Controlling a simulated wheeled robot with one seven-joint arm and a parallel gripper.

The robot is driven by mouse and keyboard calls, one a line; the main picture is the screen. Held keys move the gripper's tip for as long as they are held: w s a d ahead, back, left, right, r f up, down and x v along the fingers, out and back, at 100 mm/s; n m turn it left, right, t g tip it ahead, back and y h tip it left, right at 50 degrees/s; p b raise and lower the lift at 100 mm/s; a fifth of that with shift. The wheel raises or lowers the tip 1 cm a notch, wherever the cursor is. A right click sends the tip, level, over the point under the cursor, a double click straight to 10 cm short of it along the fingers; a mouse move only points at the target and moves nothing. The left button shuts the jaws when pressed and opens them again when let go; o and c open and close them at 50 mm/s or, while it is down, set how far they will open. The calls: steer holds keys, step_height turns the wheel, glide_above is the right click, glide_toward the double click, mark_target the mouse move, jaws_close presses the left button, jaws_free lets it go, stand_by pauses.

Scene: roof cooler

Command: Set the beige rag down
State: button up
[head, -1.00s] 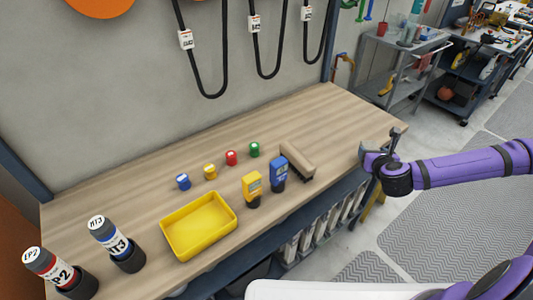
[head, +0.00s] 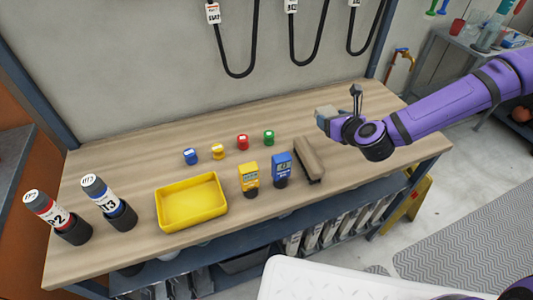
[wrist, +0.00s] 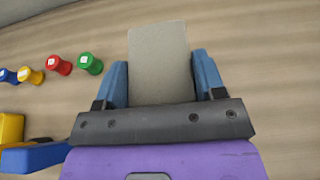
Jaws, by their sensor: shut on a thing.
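The beige rag (wrist: 160,62) shows in the wrist view as a flat grey-beige rectangle between the two blue fingers of my gripper (wrist: 160,84). My gripper is shut on it, and the rag sticks out past the fingertips. In the head view my gripper (head: 332,122) is over the right part of the wooden bench (head: 350,100), with the rag (head: 326,112) small at its tip. I cannot tell the exact gap between the rag and the bench top.
A beige-backed brush (head: 309,158), a blue meter (head: 281,170) and a yellow meter (head: 248,178) stand left of my gripper. Several coloured caps, a yellow tray (head: 192,202) and two labelled cylinders (head: 108,203) lie further left. The bench's right end looks clear.

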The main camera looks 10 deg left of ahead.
mark_target(322, 149)
steer(key=shift+s+a+f, duration=0.1)
steer(key=shift+s+a, duration=0.05)
steer(key=shift+a, duration=0.25)
steer(key=shift+f, duration=4.75)
steer(key=shift+f, duration=0.15)
steer(key=o, duration=0.6)
steer(key=shift+o, duration=0.2)
steer(key=shift+s+d+r, duration=0.1)
steer(key=shift+s+r, duration=0.1)
steer(key=v, duration=1.1)
steer(key=shift+s+d+r, duration=0.1)
steer(key=shift+d+r, duration=0.05)
steer(key=shift+r, duration=0.05)
steer(key=shift+n, duration=0.3)
